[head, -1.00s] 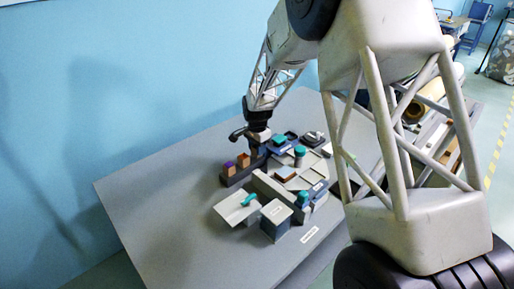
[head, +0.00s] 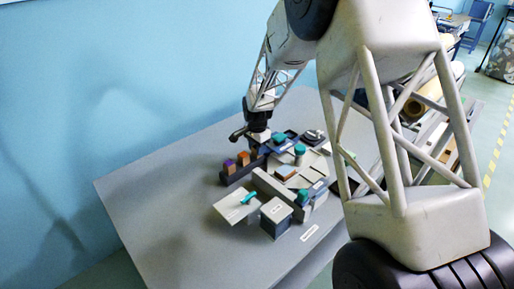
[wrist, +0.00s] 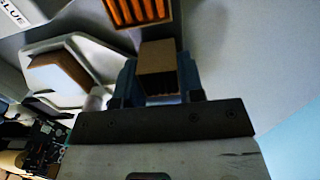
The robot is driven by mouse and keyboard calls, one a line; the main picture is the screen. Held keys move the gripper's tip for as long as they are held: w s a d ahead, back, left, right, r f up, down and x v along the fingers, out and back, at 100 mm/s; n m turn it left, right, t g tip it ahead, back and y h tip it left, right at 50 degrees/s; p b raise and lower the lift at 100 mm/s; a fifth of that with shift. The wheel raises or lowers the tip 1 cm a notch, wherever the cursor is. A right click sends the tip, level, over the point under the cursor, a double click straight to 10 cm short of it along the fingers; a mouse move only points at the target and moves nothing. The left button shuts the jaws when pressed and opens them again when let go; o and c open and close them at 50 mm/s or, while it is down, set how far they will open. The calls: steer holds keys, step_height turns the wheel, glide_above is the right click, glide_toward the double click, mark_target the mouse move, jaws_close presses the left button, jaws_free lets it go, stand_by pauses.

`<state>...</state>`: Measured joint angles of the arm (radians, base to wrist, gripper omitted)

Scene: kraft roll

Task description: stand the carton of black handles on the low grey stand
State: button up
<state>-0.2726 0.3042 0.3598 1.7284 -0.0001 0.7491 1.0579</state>
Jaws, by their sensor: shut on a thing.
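My gripper (wrist: 158,78) is shut on a brown carton (wrist: 157,58), with a blue finger on each side of it in the wrist view. In the head view my gripper (head: 257,146) is at the back end of a row of small cartons. A carton with orange contents (wrist: 138,10) is just beyond the held one in the wrist view. I cannot tell for certain which grey surface is the low grey stand, nor whether the held carton touches anything beneath.
A carton with a purple top (head: 229,165) stands in the dark rack (head: 233,178). A pale tray with a teal handle (head: 248,198), a grey box (head: 276,217) and teal-topped containers (head: 299,150) crowd the right. The table's left part (head: 160,200) is clear.

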steer(key=o, duration=1.1)
steer(key=shift+c, duration=0.2)
steer(key=shift+r, duration=3.85)
